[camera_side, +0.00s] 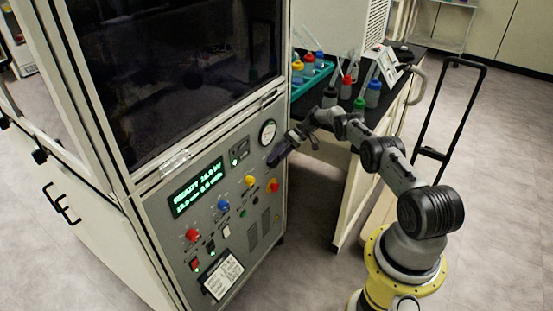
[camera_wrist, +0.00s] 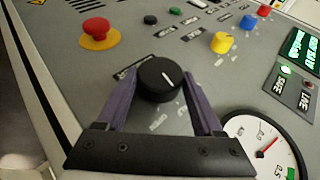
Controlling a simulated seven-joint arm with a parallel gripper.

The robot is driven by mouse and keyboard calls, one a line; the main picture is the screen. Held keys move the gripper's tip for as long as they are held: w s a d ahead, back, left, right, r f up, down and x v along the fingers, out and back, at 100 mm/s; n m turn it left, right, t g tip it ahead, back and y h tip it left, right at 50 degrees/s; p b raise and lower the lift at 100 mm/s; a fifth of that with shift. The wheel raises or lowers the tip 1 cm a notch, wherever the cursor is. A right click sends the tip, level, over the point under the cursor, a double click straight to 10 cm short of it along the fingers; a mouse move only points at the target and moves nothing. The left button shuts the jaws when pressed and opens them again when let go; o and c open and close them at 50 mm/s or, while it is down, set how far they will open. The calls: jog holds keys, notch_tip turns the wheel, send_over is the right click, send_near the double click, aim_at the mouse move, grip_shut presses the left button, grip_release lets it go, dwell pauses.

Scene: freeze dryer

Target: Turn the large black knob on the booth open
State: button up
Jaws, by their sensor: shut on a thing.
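The large black knob (camera_wrist: 158,82) is on the booth's grey front panel, in the middle of the wrist view. Printed labels around the knob are partly covered by the fingers.
A red emergency button on a yellow base (camera_wrist: 97,32), a yellow knob (camera_wrist: 222,42) and a round gauge (camera_wrist: 262,145) are near the knob. A green-lit display (camera_side: 197,188) is left on the panel. A bench with bottles (camera_side: 373,93) stands behind my arm.

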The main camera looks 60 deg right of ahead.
jog(key=shift+y, duration=0.3)
dwell(0.7)
jog(key=o, duration=1.4)
jog(key=shift+r, duration=1.7)
jog(key=shift+s+a+r, duration=1.15)
jog(key=shift+s+r, duration=0.45)
jog(key=shift+s, duration=0.4)
jog(key=shift+s+a+r, duration=1.15)
jog(key=shift+s+r, duration=0.4)
jog(key=shift+s, duration=0.5)
jog(key=shift+s+a+r, duration=1.15)
jog(key=shift+s+r, duration=0.45)
jog(key=shift+s, duration=0.4)
